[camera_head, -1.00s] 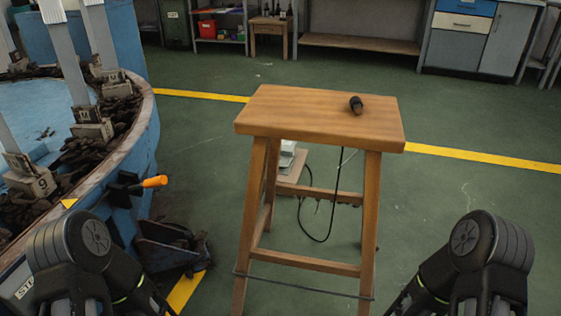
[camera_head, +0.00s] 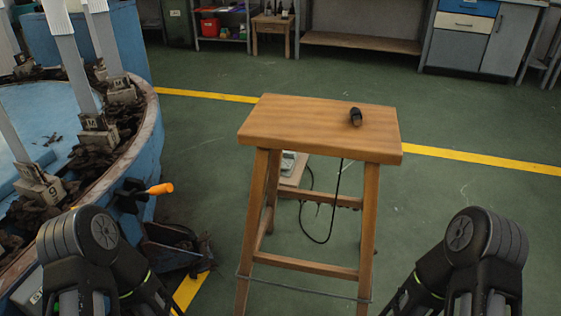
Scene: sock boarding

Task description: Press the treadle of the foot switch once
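A small pale grey device (camera_head: 288,163) sits on a wooden board behind the wooden stool (camera_head: 320,130), partly hidden by the seat and legs. I cannot tell whether it is the foot switch; no treadle shows clearly. A black cable (camera_head: 338,195) hangs below the stool and loops near the floor. A short black object (camera_head: 356,117) lies on the seat. My left and right arms come in at the lower corners, well apart from the stool, and their gripper fingers are out of view.
A round blue machine (camera_head: 152,150) with numbered blocks and posts fills the left, with an orange-tipped lever (camera_head: 160,189) on its side. Green floor (camera_head: 460,200) is open to the right. Cabinets and shelves line the back.

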